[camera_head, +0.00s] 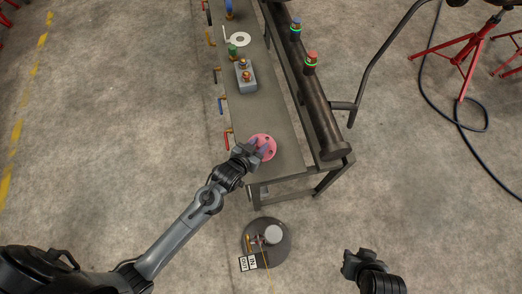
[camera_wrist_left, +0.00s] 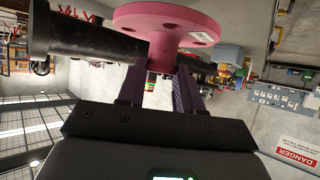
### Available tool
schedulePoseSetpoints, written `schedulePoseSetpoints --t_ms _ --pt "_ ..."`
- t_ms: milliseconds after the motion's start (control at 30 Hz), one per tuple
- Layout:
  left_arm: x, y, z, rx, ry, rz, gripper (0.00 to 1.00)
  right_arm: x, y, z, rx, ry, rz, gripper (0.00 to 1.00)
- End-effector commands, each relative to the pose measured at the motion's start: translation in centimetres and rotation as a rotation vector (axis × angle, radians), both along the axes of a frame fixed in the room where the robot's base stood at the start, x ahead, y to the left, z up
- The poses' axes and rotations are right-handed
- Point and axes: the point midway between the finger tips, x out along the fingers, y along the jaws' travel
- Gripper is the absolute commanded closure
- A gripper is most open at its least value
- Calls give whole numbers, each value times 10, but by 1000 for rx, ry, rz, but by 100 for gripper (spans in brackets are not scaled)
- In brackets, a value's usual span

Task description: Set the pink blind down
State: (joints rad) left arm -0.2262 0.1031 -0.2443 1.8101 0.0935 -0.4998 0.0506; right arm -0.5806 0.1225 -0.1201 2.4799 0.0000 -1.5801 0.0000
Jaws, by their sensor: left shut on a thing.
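The pink blind (camera_head: 267,143) is a round disc with holes, seen over the near end of the grey bench (camera_head: 262,110). My left gripper (camera_head: 255,149) is shut on it from the near left side. In the left wrist view the pink blind (camera_wrist_left: 190,17) has a stub behind the disc, and the fingers of my left gripper (camera_wrist_left: 160,85) close around that stub. Whether the disc touches the bench top or is above it, I cannot tell. My right gripper (camera_head: 360,262) is low at the right, away from the bench; its finger opening is unclear.
A dark pipe (camera_head: 318,115) runs along the bench's right side. A grey block with fittings (camera_head: 246,84), a green item (camera_head: 232,50) and a white ring (camera_head: 240,39) stand farther back. Coloured-handled tools line the left edge. A round dark stand (camera_head: 281,250) is on the floor in front.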

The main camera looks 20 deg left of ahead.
Motion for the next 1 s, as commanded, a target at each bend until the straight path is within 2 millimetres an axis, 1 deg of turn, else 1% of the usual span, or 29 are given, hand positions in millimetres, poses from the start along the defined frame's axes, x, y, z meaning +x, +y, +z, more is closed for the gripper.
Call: schedulePoseSetpoints --t_ms 133,333,600,667,1000 --pt "6 -9 -2 -2 -9 1 100 0 -1 -2 -4 0 3 76" --pt "6 -11 -8 -1 -7 1 100 0 -1 -4 -4 0 3 76" --pt "6 -10 -38 0 -6 1 100 0 0 -13 1 0 -1 76" --pt "6 -10 -42 -1 -7 1 100 0 1 -14 2 0 -1 76" --pt "6 -10 -44 -1 -8 1 100 0 2 -13 7 0 -4 76"
